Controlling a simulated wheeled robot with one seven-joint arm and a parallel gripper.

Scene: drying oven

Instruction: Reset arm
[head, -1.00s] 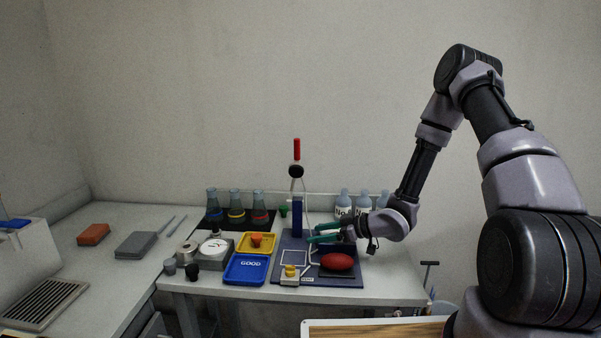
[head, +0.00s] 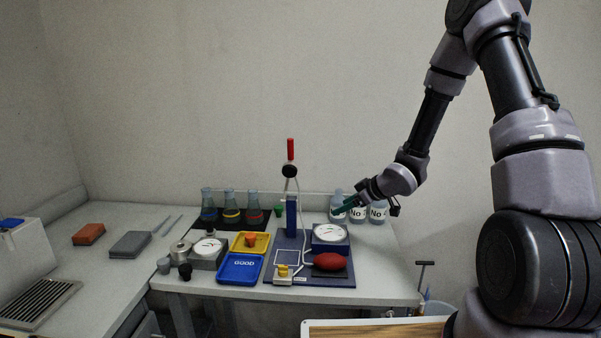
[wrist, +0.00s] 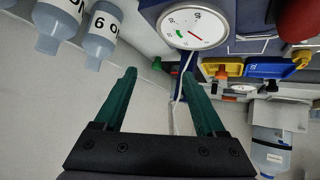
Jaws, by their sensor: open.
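My gripper (head: 348,208) has green fingers and is raised above the back right of the bench, in front of the numbered bottles. In the wrist view my gripper (wrist: 160,95) is open, with nothing between its fingers. My arm reaches in from the right and bends down to the bench. A white dial gauge on a blue box (head: 330,233) stands just below and left of my gripper; its face also shows in the wrist view (wrist: 193,27).
Several bottles (head: 377,212) stand close behind my gripper. A red bulb (head: 329,262) lies on the blue board (head: 342,280), near a blue post (head: 292,217). Flasks (head: 231,207), a yellow tray (head: 262,245) and a blue GOOD tray (head: 226,268) are left. Space above the bench is clear.

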